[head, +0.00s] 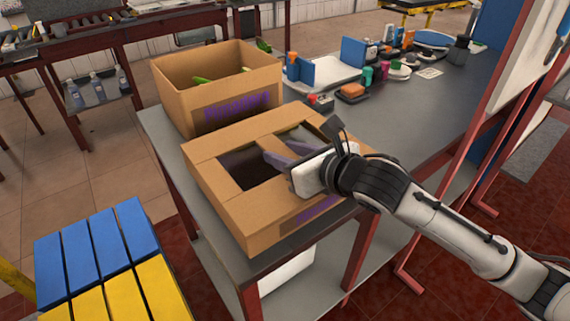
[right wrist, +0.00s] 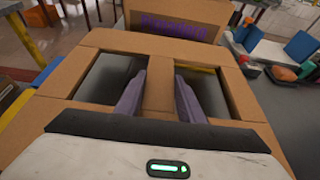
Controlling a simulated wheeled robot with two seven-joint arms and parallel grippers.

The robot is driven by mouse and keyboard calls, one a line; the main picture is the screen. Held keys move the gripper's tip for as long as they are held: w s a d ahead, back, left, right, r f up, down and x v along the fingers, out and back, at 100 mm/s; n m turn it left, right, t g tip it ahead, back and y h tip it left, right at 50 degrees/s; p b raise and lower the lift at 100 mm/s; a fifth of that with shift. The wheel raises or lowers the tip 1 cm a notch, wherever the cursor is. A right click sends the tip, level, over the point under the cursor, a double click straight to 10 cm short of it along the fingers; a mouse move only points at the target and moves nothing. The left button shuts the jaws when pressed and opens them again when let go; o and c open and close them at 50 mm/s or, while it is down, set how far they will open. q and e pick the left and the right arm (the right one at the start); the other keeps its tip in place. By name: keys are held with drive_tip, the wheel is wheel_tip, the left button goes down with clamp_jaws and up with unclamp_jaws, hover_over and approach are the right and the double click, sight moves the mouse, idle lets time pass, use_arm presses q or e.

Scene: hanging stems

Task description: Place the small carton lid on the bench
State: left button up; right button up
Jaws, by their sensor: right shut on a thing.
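The carton lid (head: 255,214) is brown cardboard with two rectangular openings, a middle strip and purple print on its side. It lies roughly level at the near end of the grey bench (head: 400,112), close to the edge. I cannot tell whether it touches the bench top. My right gripper (head: 270,153) is shut on the lid's middle strip. In the right wrist view its purple fingers (right wrist: 160,76) go into the openings on either side of the strip, and the lid (right wrist: 85,40) fills the middle. My left gripper is not in view.
An open brown carton (head: 225,100) with green produce stands directly behind the lid. Bottles, blue holders and an orange item (head: 352,91) on a tray lie farther back. A blue and yellow slatted surface (head: 100,262) is at lower left. Bench space right of the lid is clear.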

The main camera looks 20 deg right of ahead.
drive_tip(key=shift+f, duration=1.15)
drive_tip(key=shift+f, duration=0.15)
drive_tip(key=o, duration=1.3)
drive_tip(key=shift+s+d, duration=0.1)
drive_tip(key=v, duration=1.2)
